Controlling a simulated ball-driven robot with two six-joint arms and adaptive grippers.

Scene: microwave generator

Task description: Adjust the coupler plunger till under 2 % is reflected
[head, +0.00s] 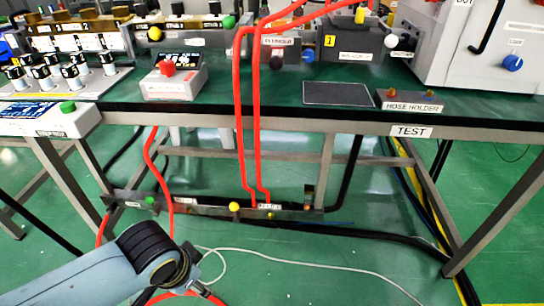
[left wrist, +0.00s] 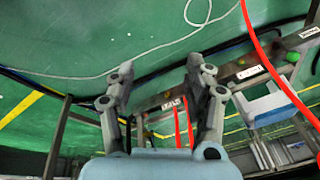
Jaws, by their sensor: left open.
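Waveguide-like blocks with coloured knobs line the back of the bench in the head view. They include a yellow knob (head: 155,33), a green knob (head: 228,21), a black knob (head: 276,62) and a white knob (head: 391,41). My left gripper (left wrist: 158,76) is open and empty, pointing over the floor and lower rail, below the bench top. My right gripper is not in view.
Red hoses (head: 238,110) run from the bench down to a low rail (head: 220,212) with small knobs. A box with a red button (head: 167,68) and a hose holder (head: 412,101) stand on the bench (head: 250,95). Cables lie on the green floor.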

